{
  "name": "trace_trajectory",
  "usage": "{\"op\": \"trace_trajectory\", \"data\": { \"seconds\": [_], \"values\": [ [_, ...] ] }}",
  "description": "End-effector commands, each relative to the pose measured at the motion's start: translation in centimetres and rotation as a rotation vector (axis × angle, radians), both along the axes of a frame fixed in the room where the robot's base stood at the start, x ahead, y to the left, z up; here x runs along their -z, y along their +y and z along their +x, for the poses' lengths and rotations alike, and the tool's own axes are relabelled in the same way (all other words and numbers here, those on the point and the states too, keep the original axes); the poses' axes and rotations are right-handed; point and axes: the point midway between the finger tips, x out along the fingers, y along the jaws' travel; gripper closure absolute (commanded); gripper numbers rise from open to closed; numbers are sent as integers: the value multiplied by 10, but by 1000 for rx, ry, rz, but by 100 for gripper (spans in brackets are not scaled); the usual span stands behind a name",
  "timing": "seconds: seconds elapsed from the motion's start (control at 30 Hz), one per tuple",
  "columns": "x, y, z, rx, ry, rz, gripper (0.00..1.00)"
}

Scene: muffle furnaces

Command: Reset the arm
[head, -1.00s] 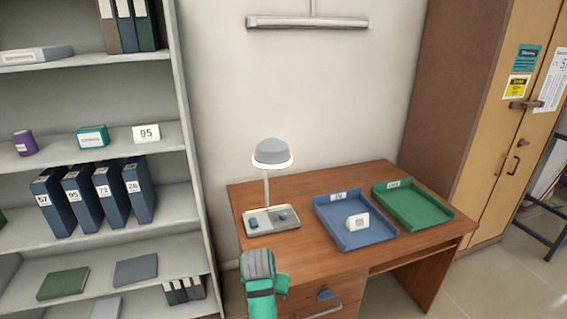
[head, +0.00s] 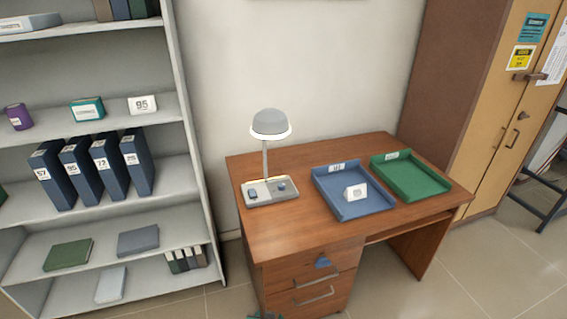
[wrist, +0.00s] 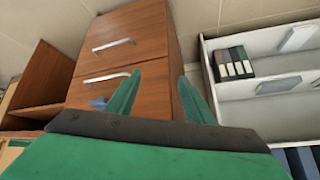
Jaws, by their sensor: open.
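My gripper (wrist: 159,78) shows in the wrist view with its two green fingers spread apart and nothing between them. It is in front of the drawers (wrist: 125,60) of the wooden desk, and the wrist picture is tilted. In the head view only a small dark green bit of my arm shows at the bottom edge, below the desk (head: 290,228); the rest is out of the picture.
A shelf unit (head: 188,150) with binders stands left, a cabinet (head: 500,120) right. Floor shows in front.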

Motion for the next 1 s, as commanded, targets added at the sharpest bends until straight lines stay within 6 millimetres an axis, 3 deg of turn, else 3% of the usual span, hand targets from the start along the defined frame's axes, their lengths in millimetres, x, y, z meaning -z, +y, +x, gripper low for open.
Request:
{"op": "trace_trajectory", "data": {
  "seconds": [0.03, 0.23, 0.47, 0.77, 1.0],
  "values": [
    [9, 0, -18, -5, -15, 2, 52],
    [23, -5, -73, -19, -112, 6, 52],
    [18, -13, -140, -29, -225, -5, 52],
    [-18, -25, -226, -40, -374, -36, 52],
    [-69, -35, -290, -48, -492, -75, 52]
  ]
}}
